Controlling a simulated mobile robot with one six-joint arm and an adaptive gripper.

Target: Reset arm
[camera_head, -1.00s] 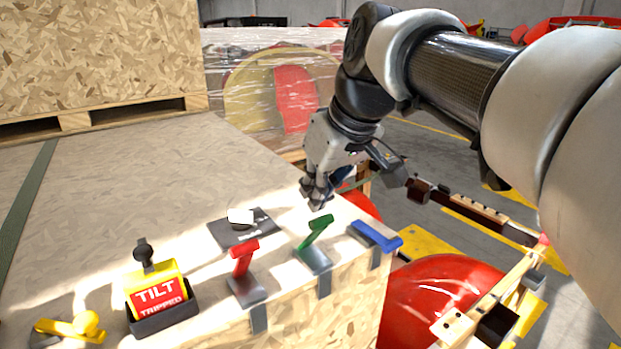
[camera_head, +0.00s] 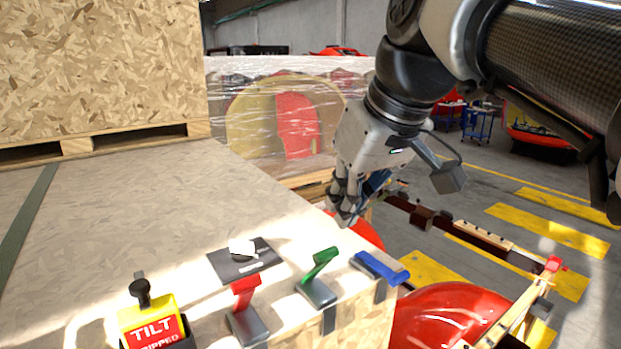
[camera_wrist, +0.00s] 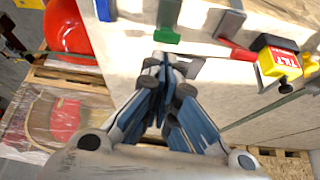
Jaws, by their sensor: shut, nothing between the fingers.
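My gripper (camera_head: 343,219) is shut and empty, pointing down above the crate's edge, behind the green lever (camera_head: 320,264) and the blue lever (camera_head: 380,268). In the wrist view my gripper (camera_wrist: 168,62) has its fingertips together, near the green lever (camera_wrist: 167,36). The red lever (camera_head: 244,292) stands left of the green one. The yellow tilt indicator (camera_head: 153,325) reads "TILT" and stands at the crate's front left. I cannot see anything held between the fingers.
The wooden crate top (camera_head: 130,215) is mostly clear. A black plate with a white knob (camera_head: 243,250) lies on it. A larger crate (camera_head: 100,70) stands at the back left. Red nosecones (camera_head: 450,315) and a wrapped pallet (camera_head: 290,115) are beyond the edge.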

